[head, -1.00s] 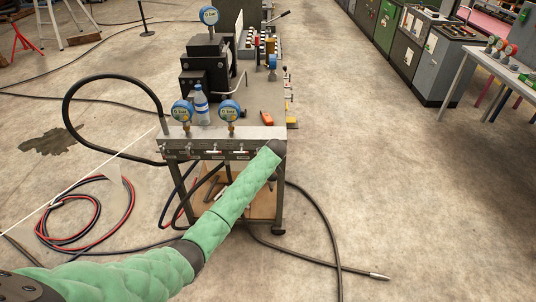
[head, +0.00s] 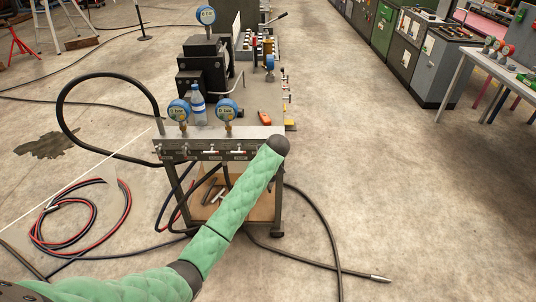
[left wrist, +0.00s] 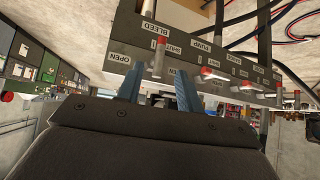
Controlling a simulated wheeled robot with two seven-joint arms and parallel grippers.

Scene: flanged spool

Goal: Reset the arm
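My left arm in its green quilted sleeve (head: 236,205) reaches up from the lower left in the head view and ends in a dark rounded joint at the front right corner of the workbench cart (head: 262,108). The left gripper's fingers are hidden there. In the left wrist view, the left gripper (left wrist: 159,69) shows two blue fingers spread apart with nothing held. A red-handled valve marked BLEED (left wrist: 158,58) appears between the fingertips, on a grey labelled panel (left wrist: 205,58); contact cannot be told. My right gripper is in neither view.
The cart carries blue gauges (head: 227,109), a water bottle (head: 197,104) and a black machine block (head: 203,66). Black hose (head: 330,240) and coiled red-black cable (head: 122,212) lie on the floor.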

